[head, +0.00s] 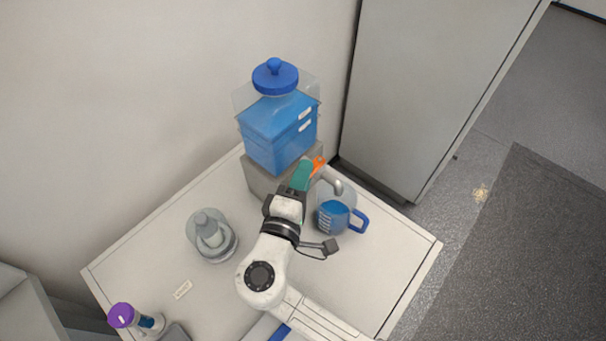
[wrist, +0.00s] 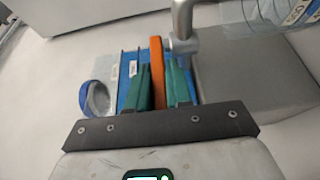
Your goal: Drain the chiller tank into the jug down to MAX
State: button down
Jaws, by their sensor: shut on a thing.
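The chiller tank (head: 280,135) is a clear box with blue liquid and a blue cap (head: 275,76). Two white labels (head: 305,126) are on its front; their text is too small to read, and the upper one lies close to the liquid's top edge. My gripper (head: 306,172) is shut on the orange tap lever (wrist: 157,65), which sits between its teal fingers. The metal spout (head: 332,182) curves over the jug (head: 333,215). The jug is clear with a blue handle and holds blue liquid. I cannot make out a stream.
The tank stands on a grey block (head: 262,182) on a white table (head: 375,275). A clear vessel on a round base (head: 211,236) stands left of my arm. A purple-capped item (head: 122,315) is at the front left. A grey cabinet (head: 425,80) stands behind right.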

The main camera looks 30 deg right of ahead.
jog(key=shift+s+f, duration=0.1)
jog(key=n+t+y, duration=0.2)
jog(key=s+n+t+y, duration=0.1)
jog(key=shift+d+y+b, duration=0.3)
jog(key=shift+y+b, duration=0.05)
jog(key=shift+y, duration=0.05)
jog(key=c, duration=1.1)
grip_release()
jog(key=b+v, duration=0.2)
jog(key=v, duration=0.9)
jog(key=shift+d+f, duration=0.1)
